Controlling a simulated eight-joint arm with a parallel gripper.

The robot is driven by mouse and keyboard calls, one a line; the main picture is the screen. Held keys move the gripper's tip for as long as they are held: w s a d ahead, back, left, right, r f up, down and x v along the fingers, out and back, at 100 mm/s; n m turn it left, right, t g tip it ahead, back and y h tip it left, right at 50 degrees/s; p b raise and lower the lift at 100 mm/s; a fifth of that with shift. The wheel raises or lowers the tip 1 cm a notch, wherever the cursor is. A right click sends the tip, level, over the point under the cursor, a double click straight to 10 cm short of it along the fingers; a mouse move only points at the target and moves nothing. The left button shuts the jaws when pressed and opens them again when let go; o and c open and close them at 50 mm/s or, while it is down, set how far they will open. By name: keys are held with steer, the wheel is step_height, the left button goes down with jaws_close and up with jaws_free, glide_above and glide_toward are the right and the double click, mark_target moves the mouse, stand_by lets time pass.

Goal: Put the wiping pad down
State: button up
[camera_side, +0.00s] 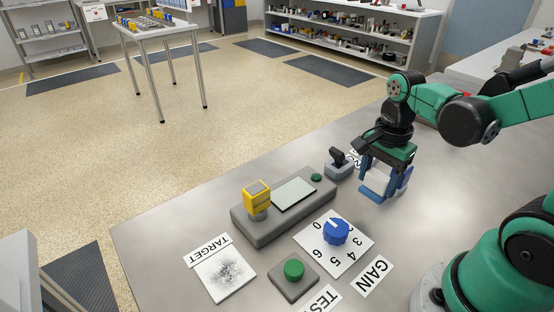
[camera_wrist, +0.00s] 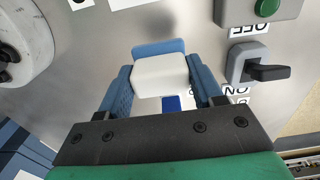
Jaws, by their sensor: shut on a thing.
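The wiping pad (camera_wrist: 160,76) is a white block with a blue strip along its far edge in the wrist view. My gripper (camera_side: 384,182) has blue fingers, one on each side of the pad, and is shut on it. In the side view the white pad (camera_side: 377,183) hangs between the fingers above the grey table (camera_side: 180,200), to the right of the switch. Whether the pad's lower edge touches the table I cannot tell.
A grey switch with a black lever (camera_side: 338,163) stands close to my gripper. A grey unit (camera_side: 262,222) carries a yellow block (camera_side: 257,197). A blue GAIN knob (camera_side: 336,231), a green TEST button (camera_side: 293,270) and a smudged TARGET plate (camera_side: 225,274) lie nearer. Bare table surrounds them.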

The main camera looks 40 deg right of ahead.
mark_target(375, 189)
steer(key=shift+f, duration=2.65)
steer(key=shift+f, duration=0.15)
steer(key=o, duration=1.3)
steer(key=shift+o, duration=0.2)
